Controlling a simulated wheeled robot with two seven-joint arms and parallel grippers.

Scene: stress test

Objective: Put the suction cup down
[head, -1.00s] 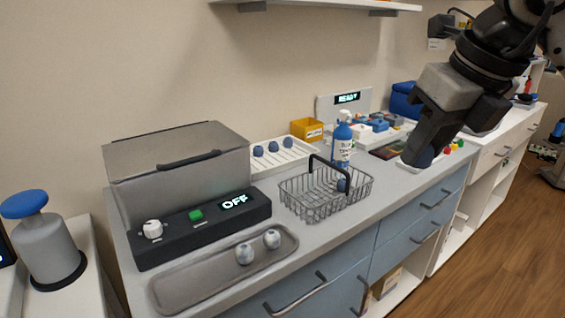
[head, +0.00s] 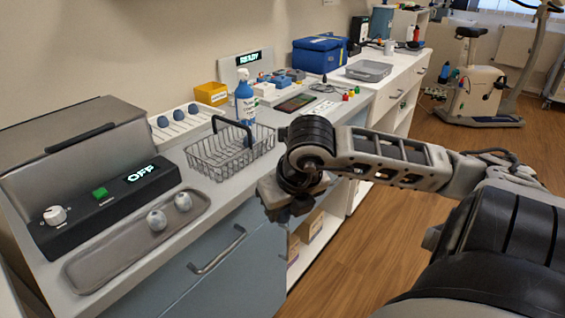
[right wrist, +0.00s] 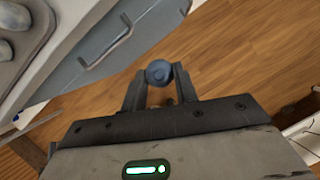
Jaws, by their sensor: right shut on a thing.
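My right gripper (head: 288,206) hangs beside the front of the counter, over the floor. In the right wrist view its two fingers (right wrist: 159,82) are shut on a round blue suction cup (right wrist: 159,72). In the head view the held cup is hidden by the gripper. Other blue cups (head: 178,115) stand on a white rack at the back of the counter. Two pale cups (head: 157,220) lie on a grey tray (head: 95,272) at the front. My left gripper is not in view.
A wire basket (head: 222,160) stands near the counter's front edge, left of my gripper. Behind it are a blue spray bottle (head: 245,104) and a yellow bin (head: 211,93). A grey box unit reading OFF (head: 118,192) stands at left. Drawer handles (head: 215,252) stick out below.

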